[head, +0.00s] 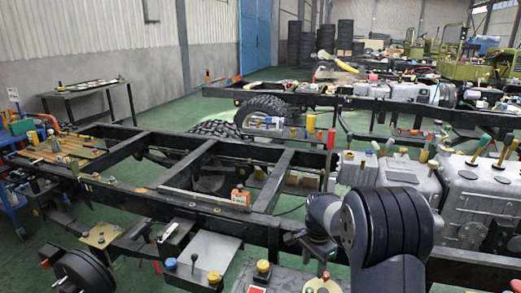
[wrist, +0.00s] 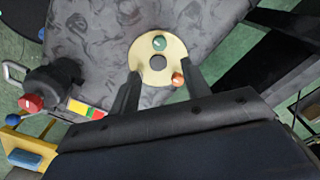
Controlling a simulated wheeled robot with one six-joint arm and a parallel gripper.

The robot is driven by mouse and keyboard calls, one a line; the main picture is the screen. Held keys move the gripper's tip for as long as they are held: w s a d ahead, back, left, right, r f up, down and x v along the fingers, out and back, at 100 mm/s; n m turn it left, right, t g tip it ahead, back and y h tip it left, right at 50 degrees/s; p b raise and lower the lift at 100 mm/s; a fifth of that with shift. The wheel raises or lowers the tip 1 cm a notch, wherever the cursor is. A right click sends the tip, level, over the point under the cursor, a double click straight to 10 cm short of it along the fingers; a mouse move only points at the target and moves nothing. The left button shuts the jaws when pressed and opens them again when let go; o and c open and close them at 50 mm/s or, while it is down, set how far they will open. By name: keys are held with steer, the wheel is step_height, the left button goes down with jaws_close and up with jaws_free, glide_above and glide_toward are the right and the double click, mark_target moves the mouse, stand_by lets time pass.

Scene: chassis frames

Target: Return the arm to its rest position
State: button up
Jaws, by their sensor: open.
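My arm (head: 385,225), dark and thick-jointed, stands in the lower right of the head view, bent over the near chassis frame. My gripper (wrist: 164,71) shows in the wrist view with its two dark fingers apart. Nothing is seen held between them. Beyond the fingertips is a cream round plate (wrist: 149,53) with a green knob (wrist: 159,43), a dark hole and an orange knob (wrist: 177,79) near the right finger. The plate lies on a mottled grey surface (wrist: 95,30). I cannot tell whether the fingers touch anything. In the head view the fingers are not clearly visible.
The near chassis frame (head: 195,203) spans the head view. Grey machine blocks (head: 478,190) with handles stand right of my arm. A red-topped dark fitting (wrist: 55,85) is left of the fingers. An orange box (head: 240,197) sits on a rail.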

mark_target(309, 290)
step_height(309, 290, down, 10)
steer(key=shift+f+b, duration=0.1)
steer(key=shift+b, duration=0.5)
steer(key=shift+f, duration=0.2)
steer(key=n, duration=0.5)
steer(key=n+p, duration=0.1)
steer(key=n, duration=0.4)
steer(key=shift+r, duration=0.1)
steer(key=n+p, duration=0.1)
steer(key=n, duration=0.4)
steer(key=n+p, duration=0.1)
steer(key=n, duration=0.4)
